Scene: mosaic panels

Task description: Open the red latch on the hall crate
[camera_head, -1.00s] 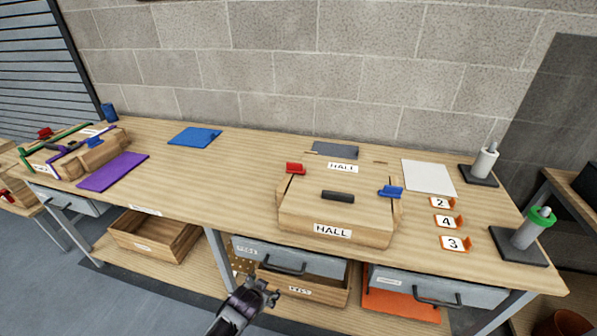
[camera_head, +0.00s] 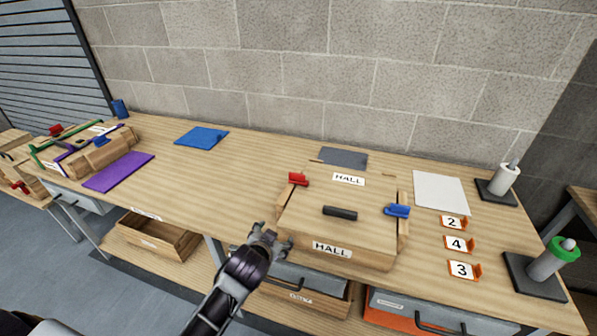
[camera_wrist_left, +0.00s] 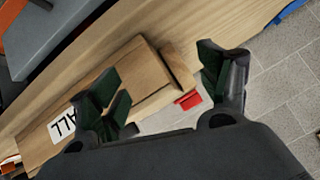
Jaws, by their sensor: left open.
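The hall crate (camera_head: 312,222) is a closed wooden box on the bench with HALL labels and a black handle (camera_head: 340,213) on its lid. The red latch (camera_head: 298,179) is at the crate's left side, towards the back. It also shows in the left wrist view (camera_wrist_left: 189,100), beyond the crate's corner. A blue latch (camera_head: 397,211) is on the right side. My left gripper (camera_head: 264,236) is open and empty at the front left of the crate, apart from the red latch. In the left wrist view its fingers (camera_wrist_left: 165,85) are spread. My right gripper is not in view.
Numbered orange tags (camera_head: 460,244) and a white panel (camera_head: 440,194) lie right of the crate. A blue panel (camera_head: 201,138) and a purple panel (camera_head: 119,172) lie to the left. Drawers hang below the bench.

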